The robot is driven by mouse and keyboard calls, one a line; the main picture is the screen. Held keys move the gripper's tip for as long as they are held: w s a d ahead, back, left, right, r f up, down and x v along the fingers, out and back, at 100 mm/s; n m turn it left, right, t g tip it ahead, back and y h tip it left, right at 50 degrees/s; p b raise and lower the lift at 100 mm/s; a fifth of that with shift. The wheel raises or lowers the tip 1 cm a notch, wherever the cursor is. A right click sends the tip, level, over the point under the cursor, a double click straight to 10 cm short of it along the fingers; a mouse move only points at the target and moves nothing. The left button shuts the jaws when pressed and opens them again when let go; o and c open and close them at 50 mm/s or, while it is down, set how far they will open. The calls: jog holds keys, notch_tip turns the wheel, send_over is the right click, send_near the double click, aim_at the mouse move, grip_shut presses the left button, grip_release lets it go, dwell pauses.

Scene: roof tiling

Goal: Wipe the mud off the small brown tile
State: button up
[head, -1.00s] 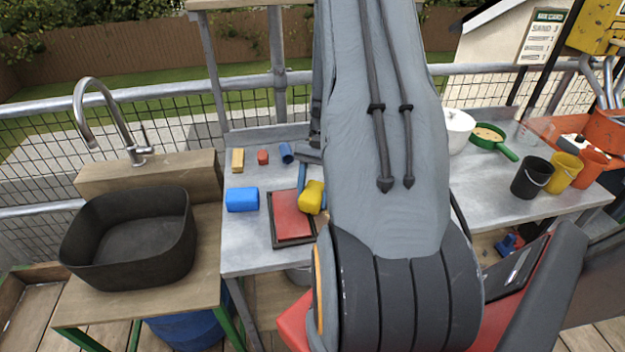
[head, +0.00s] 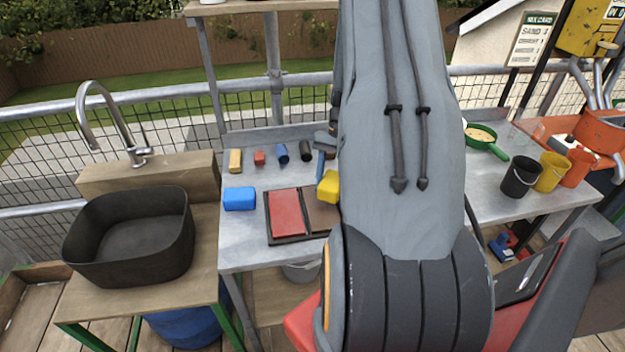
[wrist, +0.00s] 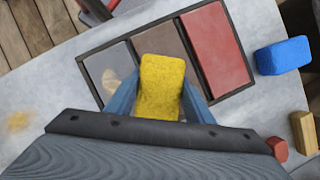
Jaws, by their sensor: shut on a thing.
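My gripper (wrist: 160,88) is shut on a yellow sponge (wrist: 162,70), with a blue finger on each side. The sponge also shows in the head view (head: 329,186). The brown tile (wrist: 163,43) lies in the dark tray (wrist: 93,85), between a red tile (wrist: 215,47) and a grey tile (wrist: 103,63). The sponge overlaps the brown tile's near part and the grey tile's edge in the wrist view; whether it touches cannot be told. The bare part of the brown tile shows no clear mud. A tan smudge (wrist: 112,82) shows on the grey tile.
A blue sponge-like block (head: 240,199) lies left of the tray. Several small coloured blocks, one of them red (head: 259,158), stand behind it. A tan stain (wrist: 18,121) marks the metal table. A black sink (head: 130,238) stands at the left, and buckets (head: 520,176) at the right.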

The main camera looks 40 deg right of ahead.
jog(key=shift+r+p, duration=1.5)
jog(key=shift+r, duration=1.05)
